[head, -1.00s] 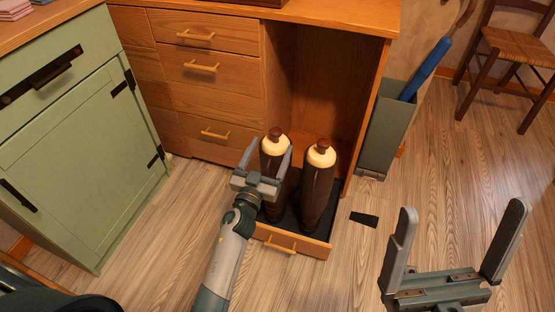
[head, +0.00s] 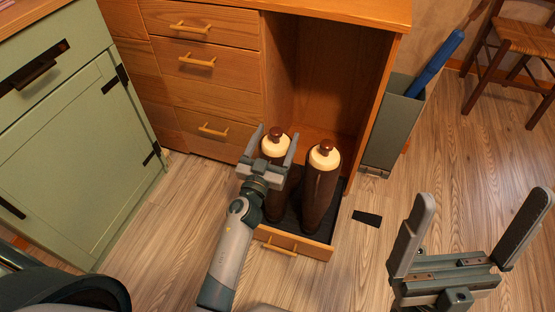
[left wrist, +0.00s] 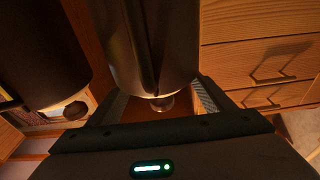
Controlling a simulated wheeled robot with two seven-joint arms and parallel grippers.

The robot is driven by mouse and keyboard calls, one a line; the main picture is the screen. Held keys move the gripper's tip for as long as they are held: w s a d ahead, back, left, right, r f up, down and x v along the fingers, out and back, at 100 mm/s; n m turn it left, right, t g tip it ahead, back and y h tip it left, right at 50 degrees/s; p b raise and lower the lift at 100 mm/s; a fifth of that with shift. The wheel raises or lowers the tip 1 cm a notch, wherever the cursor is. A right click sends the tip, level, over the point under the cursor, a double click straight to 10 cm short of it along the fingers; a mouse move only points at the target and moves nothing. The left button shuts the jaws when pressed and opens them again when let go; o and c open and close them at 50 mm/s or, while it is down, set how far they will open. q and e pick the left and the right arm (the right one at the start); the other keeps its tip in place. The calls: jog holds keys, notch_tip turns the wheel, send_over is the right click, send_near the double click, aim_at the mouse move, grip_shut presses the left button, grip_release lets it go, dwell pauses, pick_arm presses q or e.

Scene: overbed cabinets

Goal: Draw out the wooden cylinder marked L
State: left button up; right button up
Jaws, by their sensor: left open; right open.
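Two dark brown cylinders with cream tops and red-brown caps stand upright in a pulled-out bottom drawer (head: 324,250). They are the left cylinder (head: 275,147) and the right cylinder (head: 320,190). I can read no letter L on either. My left gripper (head: 276,143) is open, with one finger on each side of the left cylinder's upper part; whether they touch it I cannot tell. In the left wrist view the left cylinder (left wrist: 155,45) fills the space between the fingers, and the right cylinder (left wrist: 40,50) is at left. My right gripper (head: 482,222) is open and empty over the floor.
A wooden cabinet with shut drawers (head: 205,65) stands behind, its open bay (head: 325,70) above the pulled-out drawer. A green cabinet (head: 75,130) is at left. A grey bin (head: 393,125) holding a blue object stands right of the bay. A dark flat piece (head: 367,218) lies on the floor.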

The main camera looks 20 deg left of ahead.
pick_arm(q)
jog(key=shift+s, duration=0.1)
dwell(0.3)
jog(key=c, duration=1.7)
grip_shut()
